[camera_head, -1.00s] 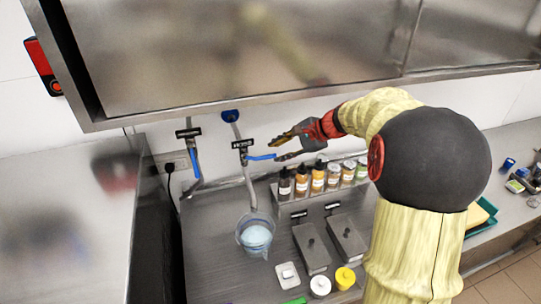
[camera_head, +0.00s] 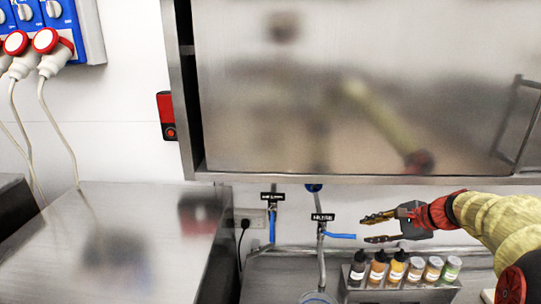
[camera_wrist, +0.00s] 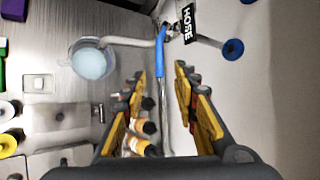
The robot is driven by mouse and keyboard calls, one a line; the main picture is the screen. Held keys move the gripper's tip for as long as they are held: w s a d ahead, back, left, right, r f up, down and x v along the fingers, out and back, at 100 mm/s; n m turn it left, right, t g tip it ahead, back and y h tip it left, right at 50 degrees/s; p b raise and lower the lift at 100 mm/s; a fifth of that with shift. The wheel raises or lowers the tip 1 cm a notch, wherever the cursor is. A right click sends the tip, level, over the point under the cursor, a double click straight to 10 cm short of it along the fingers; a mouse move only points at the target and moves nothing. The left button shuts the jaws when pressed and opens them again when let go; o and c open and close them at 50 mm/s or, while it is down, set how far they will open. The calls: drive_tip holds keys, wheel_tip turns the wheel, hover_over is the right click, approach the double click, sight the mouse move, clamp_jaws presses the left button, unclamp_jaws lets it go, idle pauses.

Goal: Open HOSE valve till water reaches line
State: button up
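The HOSE valve has a black HOSE label (camera_head: 322,217) and a blue lever handle (camera_head: 341,236) pointing right in the head view. In the wrist view the blue handle (camera_wrist: 161,54) lies ahead of the gap between my fingertips, with the label (camera_wrist: 188,24) beside it. My gripper (camera_head: 367,229) is open and empty, just right of the handle's end; its fingers (camera_wrist: 160,72) are spread apart in the wrist view. The hose runs to a clear container (camera_wrist: 78,47) holding pale blue liquid. The container's rim (camera_head: 317,297) barely shows in the head view. I cannot make out the fill line.
A second valve with a hanging blue handle (camera_head: 272,226) is to the left. A rack of several bottles (camera_head: 399,293) stands below my gripper. A steel cabinet (camera_head: 350,90) overhangs the valves. A steel surface (camera_head: 110,240) lies at left, and plugs (camera_head: 46,40) hang at upper left.

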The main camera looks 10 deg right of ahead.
drive_tip(key=s+a+f+n+g+h+b, duration=0.2)
drive_tip(key=s+a+f+n+g, duration=0.2)
drive_tip(key=s+f+n, duration=0.5)
drive_tip(key=s+a+f+n+h+b, duration=0.1)
drive_tip(key=s+a+f+n+b, duration=0.3)
drive_tip(key=s+a+b, duration=0.4)
drive_tip(key=s+a+f+n+t+h+b, duration=0.1)
drive_tip(key=s+a+f+n+b, duration=0.4)
drive_tip(key=s+a+b, duration=0.4)
drive_tip(key=shift+s+f+t+h, duration=0.3)
drive_tip(key=shift+s+f+h, duration=0.15)
drive_tip(key=shift+s, duration=0.6)
